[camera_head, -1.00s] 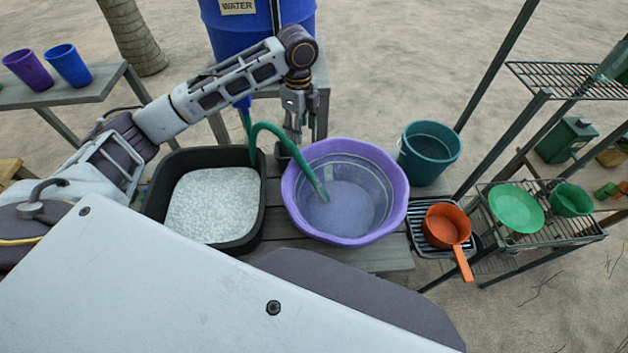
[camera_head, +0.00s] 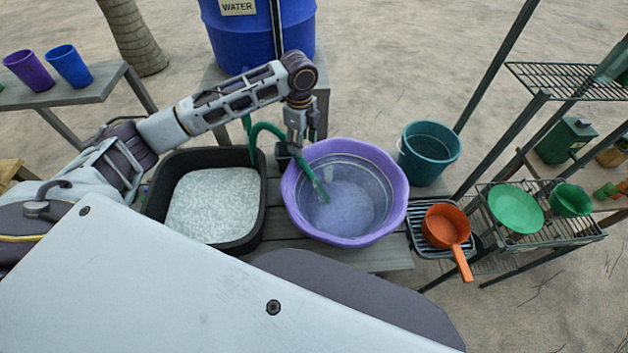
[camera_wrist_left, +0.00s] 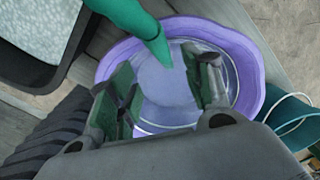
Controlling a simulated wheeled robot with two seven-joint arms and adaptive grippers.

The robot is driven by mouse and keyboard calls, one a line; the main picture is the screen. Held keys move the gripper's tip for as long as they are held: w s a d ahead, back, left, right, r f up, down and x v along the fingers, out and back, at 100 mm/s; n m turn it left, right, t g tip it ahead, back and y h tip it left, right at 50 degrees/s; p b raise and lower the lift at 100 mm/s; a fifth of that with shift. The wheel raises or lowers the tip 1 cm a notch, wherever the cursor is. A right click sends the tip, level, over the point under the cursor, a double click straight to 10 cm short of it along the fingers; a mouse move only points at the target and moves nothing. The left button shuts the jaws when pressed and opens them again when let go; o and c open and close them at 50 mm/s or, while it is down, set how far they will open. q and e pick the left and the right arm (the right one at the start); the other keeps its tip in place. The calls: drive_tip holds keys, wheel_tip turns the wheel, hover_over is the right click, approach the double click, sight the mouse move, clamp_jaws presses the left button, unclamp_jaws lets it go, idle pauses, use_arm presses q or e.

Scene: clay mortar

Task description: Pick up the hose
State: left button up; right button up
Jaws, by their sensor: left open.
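The green hose (camera_head: 312,178) arches up beside the black tray and hangs down into the purple basin (camera_head: 399,195). Nothing shows held between the fingers. My right gripper is not in view.
A black tray (camera_head: 254,225) of pale grainy material stands left of the basin. A teal bucket (camera_head: 430,155) and an orange pan (camera_head: 446,228) stand to the right. A blue water barrel (camera_head: 240,45) stands behind, with a metal rack at the right.

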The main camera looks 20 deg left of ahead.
sight(303, 160)
use_arm(q)
drive_tip(key=shift+f, duration=1.65)
drive_tip(key=shift+f, duration=0.1)
drive_tip(key=shift+a+f+p, duration=0.15)
drive_tip(key=shift+f+p, duration=0.3)
drive_tip(key=shift+f, duration=2.05)
drive_tip(key=shift+c, duration=0.3)
drive_tip(key=shift+w, duration=0.1)
drive_tip(key=c, duration=1)
drive_tip(key=shift+r, duration=0.1)
drive_tip(key=shift+r+b, duration=0.4)
drive_tip(key=shift+r, duration=4.65)
